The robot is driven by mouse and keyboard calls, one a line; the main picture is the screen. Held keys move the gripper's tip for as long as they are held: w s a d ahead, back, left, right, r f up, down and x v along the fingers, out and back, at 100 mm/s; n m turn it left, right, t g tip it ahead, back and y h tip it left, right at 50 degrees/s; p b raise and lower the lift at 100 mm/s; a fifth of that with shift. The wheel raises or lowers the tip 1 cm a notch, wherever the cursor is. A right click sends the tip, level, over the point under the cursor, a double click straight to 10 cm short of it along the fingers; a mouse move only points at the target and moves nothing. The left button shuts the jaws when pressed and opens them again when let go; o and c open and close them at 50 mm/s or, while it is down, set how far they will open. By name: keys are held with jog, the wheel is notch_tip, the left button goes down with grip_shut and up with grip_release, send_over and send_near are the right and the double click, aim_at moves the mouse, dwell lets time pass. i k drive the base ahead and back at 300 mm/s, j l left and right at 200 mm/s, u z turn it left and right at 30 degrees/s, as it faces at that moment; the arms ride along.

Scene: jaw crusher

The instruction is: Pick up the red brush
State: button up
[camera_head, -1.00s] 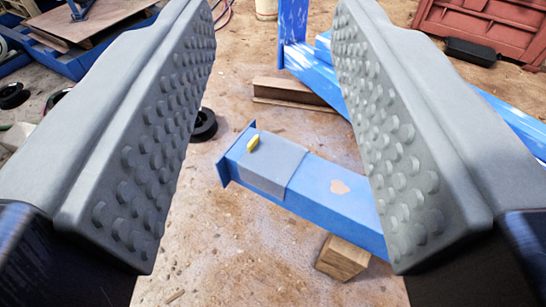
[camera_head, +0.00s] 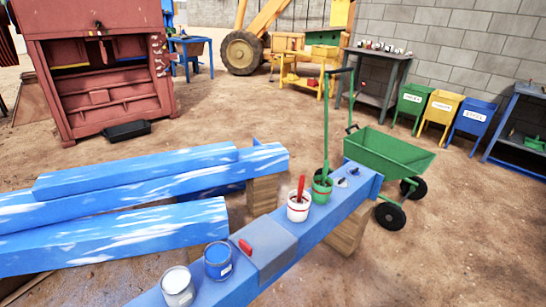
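A red handle (camera_head: 300,187) stands upright in a white pot with a red band (camera_head: 298,209), on a blue beam (camera_head: 325,222). It looks like the red brush; its lower end is hidden in the pot. A smaller red piece (camera_head: 245,246) lies on a grey patch (camera_head: 268,247) of the same beam; I cannot tell what it is. My gripper is not in view now, so its opening and distance from the brush do not show.
A green pot (camera_head: 322,190) and several small dark items stand beyond the white pot. Two paint cans (camera_head: 178,286) (camera_head: 218,261) stand nearer. Blue beams (camera_head: 140,190) lie left; a green cart (camera_head: 390,152) stands behind right. Bare ground is free at lower right.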

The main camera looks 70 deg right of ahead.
aim_at(302, 179)
jog(key=z, duration=2.2)
jog(key=u, duration=1.2)
jog(key=k+l, duration=0.15)
jog(key=k, duration=0.2)
